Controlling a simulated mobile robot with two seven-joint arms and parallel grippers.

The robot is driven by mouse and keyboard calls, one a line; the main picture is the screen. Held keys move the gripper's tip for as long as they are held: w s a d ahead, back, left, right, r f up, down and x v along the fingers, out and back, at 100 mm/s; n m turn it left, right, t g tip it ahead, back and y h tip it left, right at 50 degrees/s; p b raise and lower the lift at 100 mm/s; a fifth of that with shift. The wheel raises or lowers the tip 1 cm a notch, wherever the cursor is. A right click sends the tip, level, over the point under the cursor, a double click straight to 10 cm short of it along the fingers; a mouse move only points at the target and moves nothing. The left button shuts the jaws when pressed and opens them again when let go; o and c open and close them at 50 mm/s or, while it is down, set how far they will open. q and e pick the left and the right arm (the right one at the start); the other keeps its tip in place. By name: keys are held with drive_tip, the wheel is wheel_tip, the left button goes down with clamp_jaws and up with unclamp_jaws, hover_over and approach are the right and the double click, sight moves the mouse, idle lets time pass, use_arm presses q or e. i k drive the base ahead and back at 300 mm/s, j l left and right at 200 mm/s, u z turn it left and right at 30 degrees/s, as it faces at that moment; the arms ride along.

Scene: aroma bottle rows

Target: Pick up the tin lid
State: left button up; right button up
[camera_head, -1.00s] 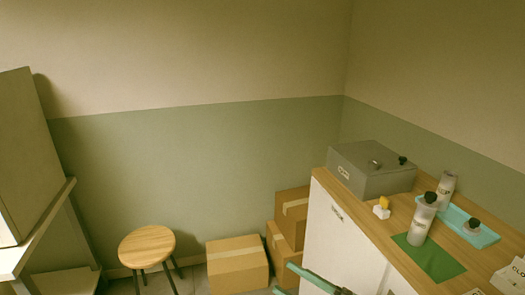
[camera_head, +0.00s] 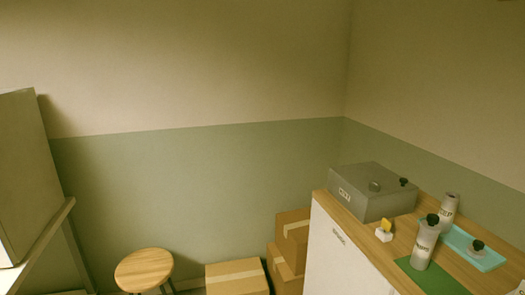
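A grey box-shaped tin (camera_head: 372,192) stands on the wooden counter at the right, with a label on its front side. Its top looks closed. A small grey round piece (camera_head: 375,186) and a small black cap (camera_head: 403,182) sit on its top. I cannot tell whether the tin lid is the box's top or the small round piece. Neither of my grippers shows in this view.
On the wooden counter (camera_head: 390,252), a bottle with a black cap (camera_head: 424,246) stands on a green mat (camera_head: 432,281). Another bottle (camera_head: 448,209) and a black-topped item (camera_head: 477,248) are by a teal tray (camera_head: 458,238). A stool (camera_head: 144,268) and cardboard boxes (camera_head: 237,279) stand left.

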sight(476, 250)
drive_tip(key=z, duration=1.25)
